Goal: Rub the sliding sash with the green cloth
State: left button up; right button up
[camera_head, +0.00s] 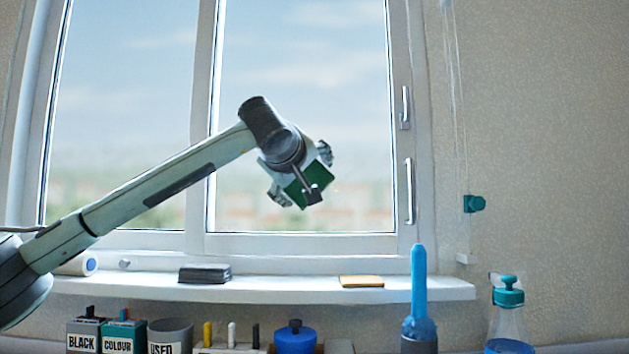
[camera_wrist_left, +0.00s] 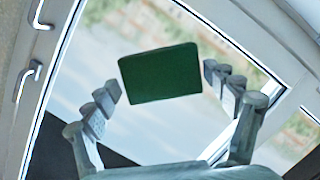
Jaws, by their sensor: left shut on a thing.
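The green cloth (camera_head: 319,173) looks like a flat dark green pad. It shows between my left fingers in the left wrist view (camera_wrist_left: 160,74). My left gripper (camera_head: 302,172) is shut on it, with a finger on either side. The gripper is in front of the lower middle of the right-hand window sash (camera_head: 300,244), a white frame with a large pane and two handles at its right side. In the left wrist view the pane lies behind the cloth; I cannot tell whether they touch. My right gripper is in neither view.
The sill (camera_head: 300,290) holds a dark grey block (camera_head: 205,273), a tan pad (camera_head: 361,281) and a white roll (camera_head: 77,264). Below stand labelled boxes (camera_head: 82,335), a grey bin (camera_head: 170,337), a blue pot (camera_head: 295,339), a blue brush-like tool (camera_head: 419,300) and a spray bottle (camera_head: 508,320).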

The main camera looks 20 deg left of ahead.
pick_arm(q)
jog(key=w+a+r+p, duration=0.1)
jog(key=w+a+p, duration=0.1)
jog(key=w+p, duration=0.3)
jog(key=shift+w+r, duration=0.25)
jog(key=shift+w, duration=0.5)
jog(key=shift+p+x, duration=0.65)
jog(key=shift+x, duration=0.3)
jog(key=shift+r, duration=0.25)
jog(key=d, duration=0.1)
jog(key=w+d, duration=0.1)
jog(key=d, duration=0.1)
jog(key=shift+w+d, duration=0.1)
jog(key=shift+d, duration=0.15)
jog(key=shift+a, duration=0.1)
jog(key=shift+s+a, duration=0.2)
jog(key=shift+a, duration=0.8)
jog(key=shift+s+a, duration=0.25)
jog(key=shift+a, duration=0.7)
